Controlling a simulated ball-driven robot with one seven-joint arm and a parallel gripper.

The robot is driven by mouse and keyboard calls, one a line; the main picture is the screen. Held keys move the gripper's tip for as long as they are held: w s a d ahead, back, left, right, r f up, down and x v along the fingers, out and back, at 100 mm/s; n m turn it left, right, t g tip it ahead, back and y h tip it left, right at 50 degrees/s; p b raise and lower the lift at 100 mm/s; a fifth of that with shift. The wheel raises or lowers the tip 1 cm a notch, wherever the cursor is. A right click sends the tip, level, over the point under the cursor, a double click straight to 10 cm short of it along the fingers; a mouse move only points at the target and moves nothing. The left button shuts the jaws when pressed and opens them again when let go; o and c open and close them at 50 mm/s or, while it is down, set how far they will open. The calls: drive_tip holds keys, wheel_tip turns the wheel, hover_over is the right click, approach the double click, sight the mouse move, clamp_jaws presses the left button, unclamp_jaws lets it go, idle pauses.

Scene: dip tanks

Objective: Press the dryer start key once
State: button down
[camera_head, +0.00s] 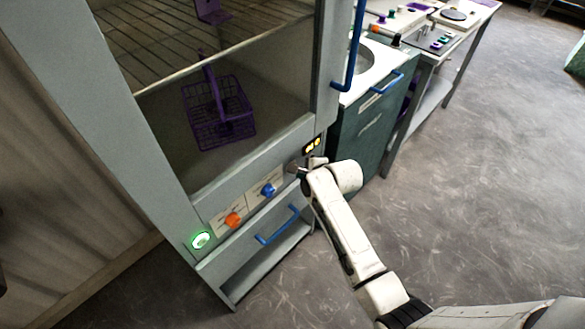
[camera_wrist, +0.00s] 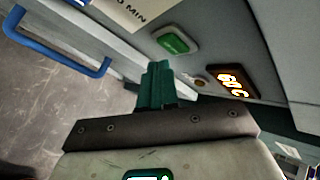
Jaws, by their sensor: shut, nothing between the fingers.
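The dryer is a grey cabinet (camera_head: 195,205) with a glass front and a control panel below it. In the wrist view a green rectangular key (camera_wrist: 176,41) in a pale frame sits on the panel, near the lit display (camera_wrist: 232,82). I cannot read a label on this key. My gripper (camera_head: 303,168) is at the panel's right end, just below the display (camera_head: 312,145), and covers that part of the panel in the head view. The shut teal fingertips (camera_wrist: 157,85) show in the wrist view, close to the green key; I cannot tell whether they touch it.
The panel also bears a lit green round button (camera_head: 200,240), an orange knob (camera_head: 233,219) and a blue knob (camera_head: 268,189). A drawer with a blue handle (camera_head: 278,225) is below. A purple basket (camera_head: 221,125) stands inside. A sink unit (camera_head: 362,125) adjoins at right; floor beyond is clear.

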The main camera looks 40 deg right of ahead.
drive_tip(key=shift+w, duration=0.15)
drive_tip(key=shift+w, duration=0.25)
